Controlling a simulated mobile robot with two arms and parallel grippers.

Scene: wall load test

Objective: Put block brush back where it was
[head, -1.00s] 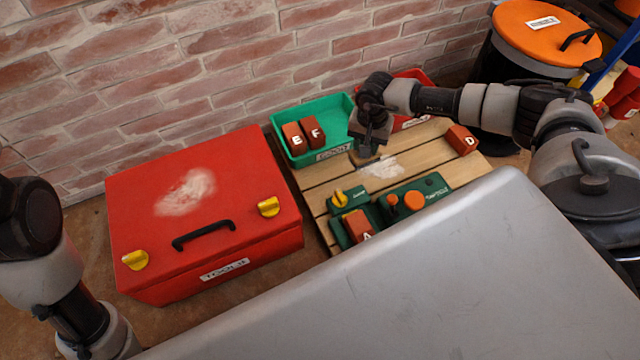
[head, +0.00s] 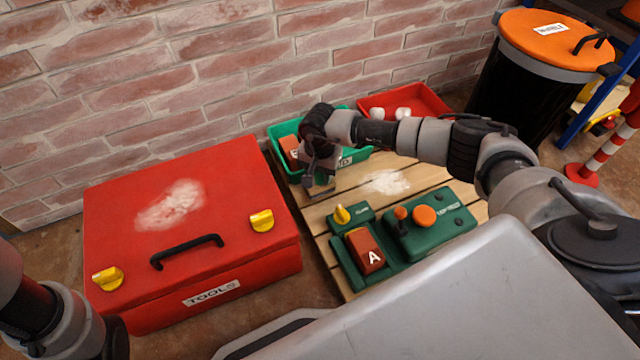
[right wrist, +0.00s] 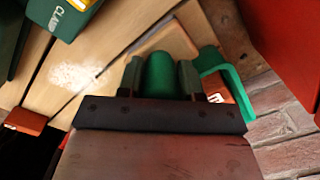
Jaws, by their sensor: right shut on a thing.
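My right gripper (head: 318,182) is low over the left edge of the wooden pallet (head: 325,212), beside the green bin (head: 358,157). In the right wrist view my right gripper (right wrist: 158,80) is shut on the green handle of the block brush (right wrist: 158,72). A tan, round-cornered piece, seemingly the brush's body, shows beyond the handle. I cannot tell whether the brush touches the pallet. White dust (head: 386,182) lies on the pallet to the gripper's right. My left arm shows at the lower left, but its gripper is out of view.
A red toolbox (head: 110,215) with dust on its lid stands left of the pallet. The green bin holds a lettered red block (head: 288,150). A green clamp fixture (head: 440,232) with block A (head: 364,250) occupies the pallet's front. A red bin (head: 432,100) stands behind.

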